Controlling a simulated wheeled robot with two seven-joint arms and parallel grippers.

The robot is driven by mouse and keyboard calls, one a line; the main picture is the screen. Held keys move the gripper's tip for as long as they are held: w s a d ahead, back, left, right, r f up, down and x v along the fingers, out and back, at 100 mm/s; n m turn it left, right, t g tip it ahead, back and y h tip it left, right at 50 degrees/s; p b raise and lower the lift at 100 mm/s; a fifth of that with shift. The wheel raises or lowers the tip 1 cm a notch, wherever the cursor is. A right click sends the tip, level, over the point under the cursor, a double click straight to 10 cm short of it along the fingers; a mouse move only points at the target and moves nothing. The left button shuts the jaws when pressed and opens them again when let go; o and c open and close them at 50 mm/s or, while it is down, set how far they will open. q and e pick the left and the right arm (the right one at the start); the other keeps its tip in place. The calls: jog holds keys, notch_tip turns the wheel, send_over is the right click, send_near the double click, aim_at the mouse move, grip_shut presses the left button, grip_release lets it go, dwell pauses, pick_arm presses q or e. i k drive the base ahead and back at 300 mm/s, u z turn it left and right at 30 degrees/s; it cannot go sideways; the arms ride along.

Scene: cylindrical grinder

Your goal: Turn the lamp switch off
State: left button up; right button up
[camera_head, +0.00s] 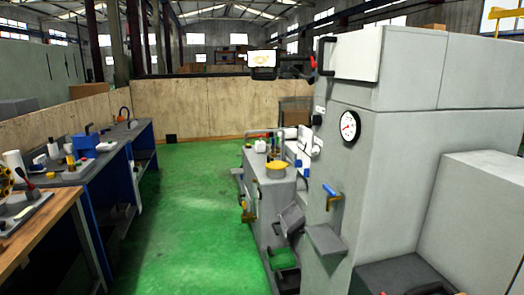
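The large grey grinder (400,168) stands on the right side of the head view. I cannot make out with certainty which part is the lamp switch. A small dark knob (317,118) sits on the machine's near-left edge, left of a round dial gauge (350,126). A lever with a blue and yellow handle (331,194) is lower on the same side. A lit screen (262,58) hangs on an arm at the top of the machine. Neither of my grippers can be made out in this view.
A lower grey cabinet (272,200) with a yellow round item on top adjoins the machine. Blue workbenches (105,170) and a wooden-topped table (35,235) with tools line the left. The green floor (195,220) between is clear. A plywood wall (200,107) closes the back.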

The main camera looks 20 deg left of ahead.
aim_at(315, 150)
jog(key=u, duration=1.1)
jog(key=i, duration=4.2)
jog(key=z, duration=3.15)
